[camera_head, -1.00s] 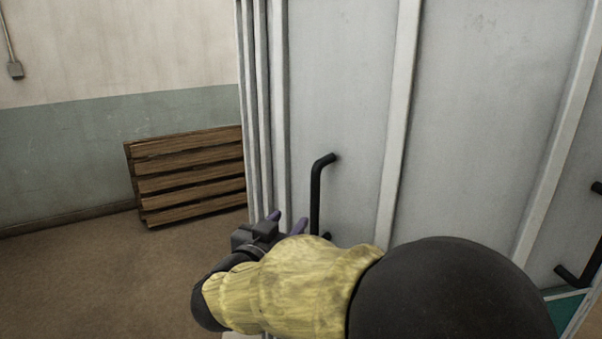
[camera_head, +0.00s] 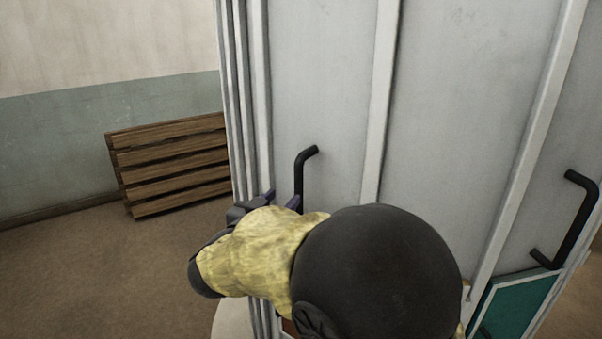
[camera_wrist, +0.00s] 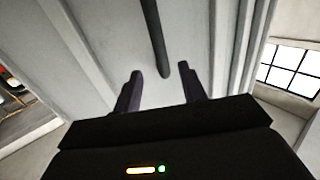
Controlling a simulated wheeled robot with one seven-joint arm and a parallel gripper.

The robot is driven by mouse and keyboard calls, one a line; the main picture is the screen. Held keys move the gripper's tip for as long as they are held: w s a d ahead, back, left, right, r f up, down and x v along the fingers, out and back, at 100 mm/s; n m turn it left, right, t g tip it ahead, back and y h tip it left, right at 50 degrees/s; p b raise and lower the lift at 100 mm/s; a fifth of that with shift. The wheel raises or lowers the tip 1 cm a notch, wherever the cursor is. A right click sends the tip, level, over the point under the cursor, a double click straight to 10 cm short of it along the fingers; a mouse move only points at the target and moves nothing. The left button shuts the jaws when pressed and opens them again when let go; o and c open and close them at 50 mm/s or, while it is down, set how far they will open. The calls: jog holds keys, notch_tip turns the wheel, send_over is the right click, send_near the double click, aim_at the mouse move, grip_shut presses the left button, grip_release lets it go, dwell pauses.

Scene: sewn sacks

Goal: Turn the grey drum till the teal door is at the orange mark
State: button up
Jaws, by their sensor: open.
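The grey drum (camera_head: 330,90) fills the middle and right of the head view, its upright panels split by pale ribs. A black bar handle (camera_head: 300,180) stands on its left panel. The teal door (camera_head: 515,308) shows low on the right, below a second black handle (camera_head: 572,220). My gripper (camera_head: 282,200) is at the left handle's lower part, partly hidden by my arm. In the wrist view my gripper (camera_wrist: 160,88) is open, with the handle (camera_wrist: 155,40) between the lines of its two purple fingers and not clamped. I see no orange mark.
A slatted wooden pallet (camera_head: 170,165) leans at the wall on the left. The brown floor (camera_head: 80,260) between it and the drum is clear. A window (camera_wrist: 290,70) shows at the right of the wrist view.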

aim_at(296, 183)
jog(key=p+x, duration=0.3)
jog(key=x, duration=0.8)
jog(key=shift+w+d, duration=0.1)
jog(key=shift+w, duration=0.15)
grip_shut()
dwell(0.9)
